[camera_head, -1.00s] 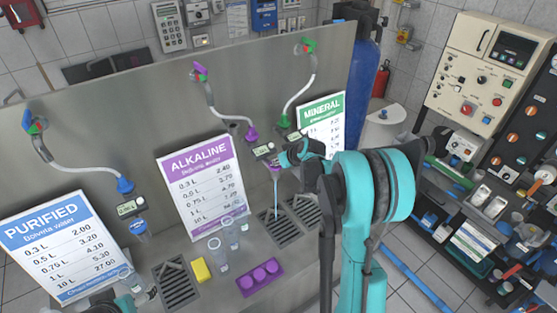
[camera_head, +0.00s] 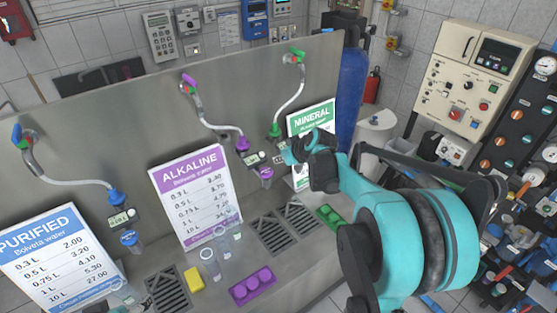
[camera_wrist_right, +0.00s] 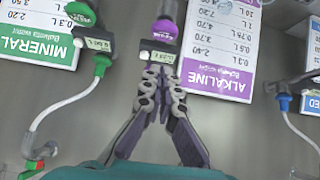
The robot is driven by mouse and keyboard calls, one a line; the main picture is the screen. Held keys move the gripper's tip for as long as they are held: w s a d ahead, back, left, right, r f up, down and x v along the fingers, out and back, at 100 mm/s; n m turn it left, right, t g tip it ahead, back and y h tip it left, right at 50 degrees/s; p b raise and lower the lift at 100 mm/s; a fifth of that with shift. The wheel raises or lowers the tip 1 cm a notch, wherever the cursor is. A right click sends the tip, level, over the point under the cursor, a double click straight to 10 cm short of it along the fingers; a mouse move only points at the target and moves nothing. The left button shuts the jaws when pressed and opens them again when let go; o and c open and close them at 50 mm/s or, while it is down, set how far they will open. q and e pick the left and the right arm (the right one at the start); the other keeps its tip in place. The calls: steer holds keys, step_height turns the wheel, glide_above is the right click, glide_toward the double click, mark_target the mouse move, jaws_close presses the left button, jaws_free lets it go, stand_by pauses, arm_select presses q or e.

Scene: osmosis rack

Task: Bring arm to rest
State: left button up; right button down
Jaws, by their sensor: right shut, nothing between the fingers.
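My right arm reaches in from the lower right in the head view. Its gripper (camera_head: 293,152) is shut and empty, in front of the steel panel beside the alkaline tap's small display. The purple alkaline nozzle (camera_head: 266,174) hangs just below the display. A small teal and dark part of my left arm (camera_head: 117,308) shows at the bottom edge; its fingers are not clear.
Clear cups (camera_head: 211,264) stand before the alkaline sign (camera_head: 192,190), near a yellow sponge (camera_head: 194,280) and a purple holder (camera_head: 252,287). A green holder (camera_head: 330,217) sits by the drain grates (camera_head: 271,236). A blue cylinder (camera_head: 355,85) and control panel (camera_head: 484,75) stand right.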

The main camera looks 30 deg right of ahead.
stand_by(0.3)
steer(key=s+a+f+b, duration=0.5)
steer(key=s+f+b, duration=0.4)
steer(key=s+a+f+m+g+b, duration=0.1)
steer(key=s+a+f+b, duration=0.4)
steer(key=s+f+b, duration=0.3)
steer(key=s+a+f+h+b, duration=0.1)
steer(key=s+a+f+b, duration=0.5)
steer(key=s+f+b, duration=0.3)
step_height(320, 180, down, 2)
steer(key=shift+s+f+m+g+b, duration=0.25)
steer(key=shift+s+m+g+b, duration=0.1)
steer(key=shift+g+b, duration=0.1)
